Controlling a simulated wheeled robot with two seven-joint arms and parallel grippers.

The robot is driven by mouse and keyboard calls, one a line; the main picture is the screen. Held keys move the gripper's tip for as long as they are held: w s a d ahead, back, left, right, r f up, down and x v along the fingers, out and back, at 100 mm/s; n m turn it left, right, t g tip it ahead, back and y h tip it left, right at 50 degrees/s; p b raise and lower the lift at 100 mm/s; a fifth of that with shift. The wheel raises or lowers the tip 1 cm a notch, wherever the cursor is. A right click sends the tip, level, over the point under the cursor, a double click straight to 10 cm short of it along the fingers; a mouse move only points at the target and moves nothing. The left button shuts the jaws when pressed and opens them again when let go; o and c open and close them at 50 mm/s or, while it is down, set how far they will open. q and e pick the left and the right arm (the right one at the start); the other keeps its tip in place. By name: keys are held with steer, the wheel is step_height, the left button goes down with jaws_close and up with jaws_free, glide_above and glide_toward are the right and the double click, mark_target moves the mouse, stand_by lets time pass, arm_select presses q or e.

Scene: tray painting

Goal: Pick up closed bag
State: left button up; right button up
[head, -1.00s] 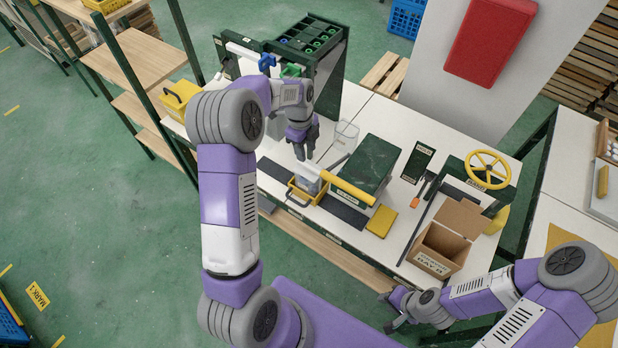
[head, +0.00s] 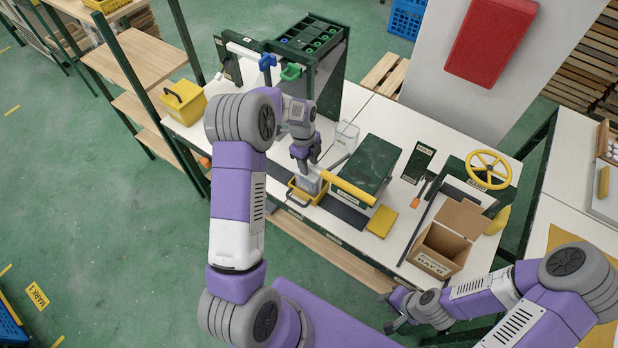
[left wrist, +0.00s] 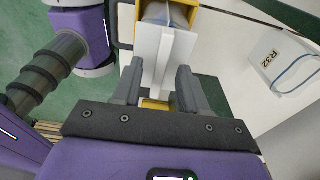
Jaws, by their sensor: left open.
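A pale grey-white bag (head: 308,184) stands in a small yellow tray (head: 294,194) near the table's front edge. In the left wrist view its white upper part (left wrist: 168,58) lies between and just beyond my fingertips, with the yellow tray (left wrist: 206,20) around it. My left gripper (head: 308,168) is open, directly over the bag; it also shows in the left wrist view (left wrist: 158,85). Contact between fingers and bag cannot be told. My right gripper (head: 391,312) is low at the table's front right, its fingers apart and empty.
A yellow roller (head: 348,188) and a dark green block (head: 370,163) are close right of the tray. An open cardboard box (head: 441,249) is further right. A green rack (head: 310,38) stands at the back.

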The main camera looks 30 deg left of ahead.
arm_select(q)
steer(key=shift+f, duration=0.25)
jaws_close()
steer(key=shift+r, duration=0.15)
stand_by(0.4)
